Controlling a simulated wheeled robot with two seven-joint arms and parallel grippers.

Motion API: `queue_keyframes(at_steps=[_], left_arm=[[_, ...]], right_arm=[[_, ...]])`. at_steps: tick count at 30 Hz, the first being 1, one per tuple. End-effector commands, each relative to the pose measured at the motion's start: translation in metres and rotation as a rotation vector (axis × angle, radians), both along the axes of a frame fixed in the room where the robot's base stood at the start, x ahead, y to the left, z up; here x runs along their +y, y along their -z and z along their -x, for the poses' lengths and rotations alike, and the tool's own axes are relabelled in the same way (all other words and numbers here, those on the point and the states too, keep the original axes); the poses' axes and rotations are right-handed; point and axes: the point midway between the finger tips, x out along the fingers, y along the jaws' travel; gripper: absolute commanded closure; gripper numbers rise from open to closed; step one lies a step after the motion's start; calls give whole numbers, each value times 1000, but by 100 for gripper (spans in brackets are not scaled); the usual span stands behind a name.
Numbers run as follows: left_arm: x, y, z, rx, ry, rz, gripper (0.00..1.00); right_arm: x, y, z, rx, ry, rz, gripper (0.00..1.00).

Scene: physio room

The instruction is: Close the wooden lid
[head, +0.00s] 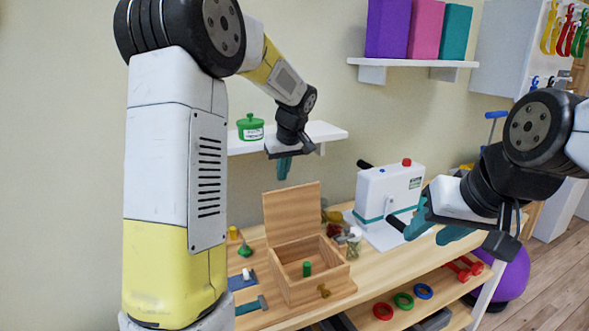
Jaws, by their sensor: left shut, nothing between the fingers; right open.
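The wooden lid (292,211) stands raised, close to upright, at the back edge of the wooden box (311,289). The box is open, and a green peg (307,268) shows inside it. My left gripper (284,170) points down above the lid, shut and empty, apart from the lid's top edge. My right gripper (436,229) is open and empty, in front of the white machine to the right of the box.
A white machine (390,188) with black handles stands right of the box. A small jar (354,243) and loose items sit between them. Left of the box are a green cone (245,249) and a blue piece (241,281).

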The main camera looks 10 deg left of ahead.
Motion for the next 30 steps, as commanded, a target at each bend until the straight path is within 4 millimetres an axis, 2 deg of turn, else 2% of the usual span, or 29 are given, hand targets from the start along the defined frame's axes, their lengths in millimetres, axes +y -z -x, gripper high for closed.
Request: queue_keyframes(at_steps=[1,6,12,30], left_arm=[[3,11,-2,6,-1,-1,100],[9,37,-12,4,0,-1,100],[12,54,-18,1,0,1,100],[10,55,-22,-19,4,-14,100]], right_arm=[[0,0,0,0,0,0,58],[0,0,0,0,0,0,58],[0,0,0,0,0,0,58],[0,0,0,0,0,0,58]])
